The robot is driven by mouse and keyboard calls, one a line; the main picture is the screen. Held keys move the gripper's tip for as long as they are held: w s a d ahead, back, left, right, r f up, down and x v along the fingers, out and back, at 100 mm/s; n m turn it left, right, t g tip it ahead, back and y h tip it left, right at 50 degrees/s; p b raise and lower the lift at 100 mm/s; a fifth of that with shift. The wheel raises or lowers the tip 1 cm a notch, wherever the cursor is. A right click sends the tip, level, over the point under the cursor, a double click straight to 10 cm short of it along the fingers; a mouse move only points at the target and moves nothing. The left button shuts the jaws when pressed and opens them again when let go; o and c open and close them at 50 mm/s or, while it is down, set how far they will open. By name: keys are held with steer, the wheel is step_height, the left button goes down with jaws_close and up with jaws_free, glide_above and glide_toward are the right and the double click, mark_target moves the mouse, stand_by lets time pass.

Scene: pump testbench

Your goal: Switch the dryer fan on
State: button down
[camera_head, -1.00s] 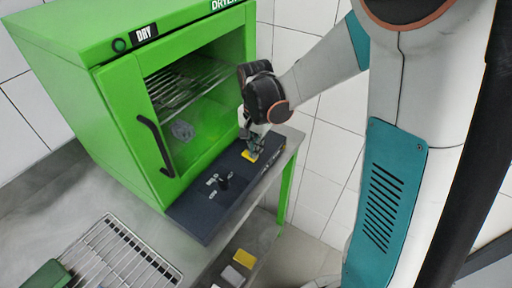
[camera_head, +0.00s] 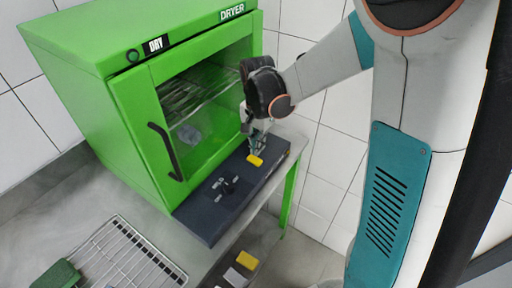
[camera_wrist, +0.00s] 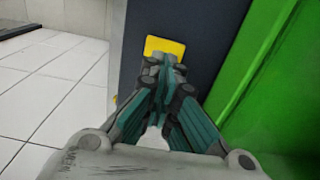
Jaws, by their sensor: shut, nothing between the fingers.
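The green dryer (camera_head: 95,100) stands on a bench with its door window showing wire racks inside. A dark control panel (camera_head: 207,222) runs along its front base. A black knob (camera_head: 228,186) with pale labels around it sits on the panel's left part. A yellow plate (camera_head: 255,160) lies on the panel's right part; it also shows in the wrist view (camera_wrist: 164,46). My gripper (camera_head: 256,147) is shut and empty, pointing down at the yellow plate. In the wrist view its fingertips (camera_wrist: 165,62) overlap the plate's near edge; I cannot tell whether they touch it.
A round button (camera_head: 133,55) sits beside the DRY label on the dryer's upper front. A wire rack (camera_head: 125,260) and a dark green object (camera_head: 57,275) lie on the bench at lower left. A white tiled wall stands behind my arm.

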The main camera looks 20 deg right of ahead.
mark_target(262, 161)
step_height(262, 161, up, 11)
steer(key=s+p, duration=0.1)
steer(key=p, duration=0.2)
steer(key=shift+s+d+r, duration=0.2)
steer(key=shift+d, duration=0.25)
